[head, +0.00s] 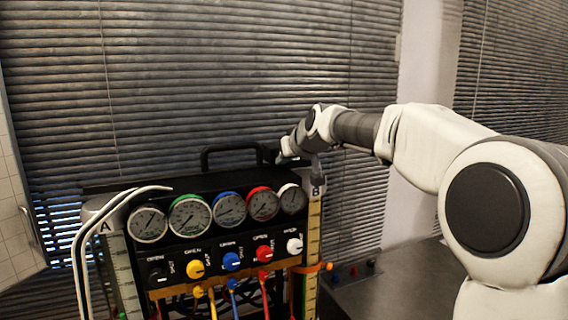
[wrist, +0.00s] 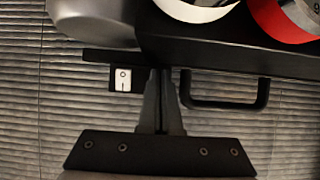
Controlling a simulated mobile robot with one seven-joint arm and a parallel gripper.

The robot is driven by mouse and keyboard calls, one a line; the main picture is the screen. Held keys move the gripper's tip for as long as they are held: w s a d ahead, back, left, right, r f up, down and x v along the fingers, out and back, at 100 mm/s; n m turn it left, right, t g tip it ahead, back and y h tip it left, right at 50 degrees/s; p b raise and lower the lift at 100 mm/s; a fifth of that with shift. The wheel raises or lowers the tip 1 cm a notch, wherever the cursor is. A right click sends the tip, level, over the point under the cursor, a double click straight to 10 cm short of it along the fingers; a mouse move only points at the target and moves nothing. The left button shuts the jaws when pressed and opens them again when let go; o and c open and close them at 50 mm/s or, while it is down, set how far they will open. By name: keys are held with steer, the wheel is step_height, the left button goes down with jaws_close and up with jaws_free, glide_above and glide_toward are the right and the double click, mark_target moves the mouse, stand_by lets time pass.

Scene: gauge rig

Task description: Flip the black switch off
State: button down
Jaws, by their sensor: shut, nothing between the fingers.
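The gauge rig (head: 180,207) stands upright in the head view. A small rocker switch (wrist: 122,80) with a pale face marked O and I sits in a black housing on the rig's edge in the wrist view. A black knob (head: 157,275) sits at the left of the row of coloured knobs. My gripper (head: 284,153) is at the rig's top right, by the column marked B. In the wrist view my gripper's fingers (wrist: 161,78) are together and empty, just right of the rocker switch. Touching cannot be told.
A black carry handle (head: 232,150) rises from the rig's top, close to my gripper. Several round gauges (head: 189,216) line the front, with hoses below. Pale tubes (head: 85,240) hang at the left. A dark bench (head: 385,295) with small coloured knobs lies to the right.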

steer(key=shift+r, duration=0.25)
steer(key=shift+w+a+r+p, duration=0.1)
steer(key=shift+w+r+p, duration=0.1)
steer(key=shift+r+p, duration=0.4)
steer(key=shift+s+r, duration=0.1)
steer(key=shift+s+d+r, duration=0.2)
steer(key=shift+s+r, duration=0.2)
steer(key=shift+s, duration=0.05)
steer(key=r+b+v, duration=0.1)
steer(key=b+v, duration=0.1)
steer(key=v, duration=1)
steer(key=shift+w, duration=0.15)
